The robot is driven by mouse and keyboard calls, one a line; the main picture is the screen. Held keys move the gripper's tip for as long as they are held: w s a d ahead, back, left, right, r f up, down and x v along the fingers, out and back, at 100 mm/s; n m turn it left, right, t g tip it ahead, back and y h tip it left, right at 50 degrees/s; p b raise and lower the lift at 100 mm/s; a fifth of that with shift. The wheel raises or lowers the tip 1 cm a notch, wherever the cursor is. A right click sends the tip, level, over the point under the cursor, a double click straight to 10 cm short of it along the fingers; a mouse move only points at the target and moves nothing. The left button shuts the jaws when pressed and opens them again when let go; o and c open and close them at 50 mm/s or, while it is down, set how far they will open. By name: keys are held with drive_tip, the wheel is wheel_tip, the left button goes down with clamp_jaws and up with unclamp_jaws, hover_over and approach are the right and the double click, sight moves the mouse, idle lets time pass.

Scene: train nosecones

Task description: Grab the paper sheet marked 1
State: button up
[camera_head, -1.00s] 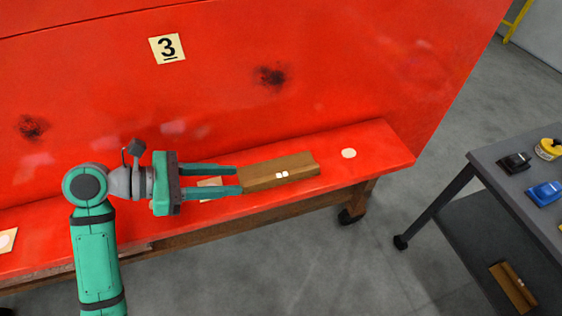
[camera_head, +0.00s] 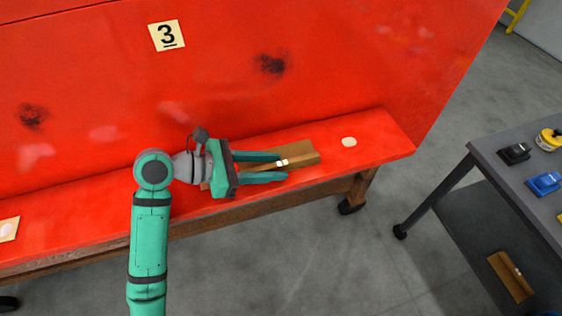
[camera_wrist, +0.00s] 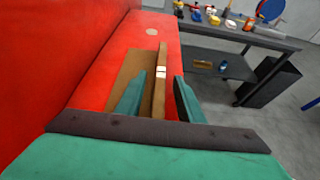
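No sheet marked 1 can be made out. A cream sheet marked 3 (camera_head: 167,36) is on the upright red panel in the head view. My gripper (camera_head: 284,166) is open over the red ledge, fingers pointing right along it. A brown piece (camera_head: 305,155) with a raised ridge and white marks lies on the ledge. In the wrist view, the ridge (camera_wrist: 160,70) stands between the fingertips of my gripper (camera_wrist: 160,80), with gaps showing on both sides.
The red ledge (camera_head: 385,140) has a pale round spot (camera_head: 349,142) near its right end. A cream sheet (camera_head: 8,229) with a pale round patch lies at its left. A grey cart (camera_head: 500,165) with small tools stands right, across open floor.

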clamp_jaws()
drive_tip(key=shift+r, duration=0.15)
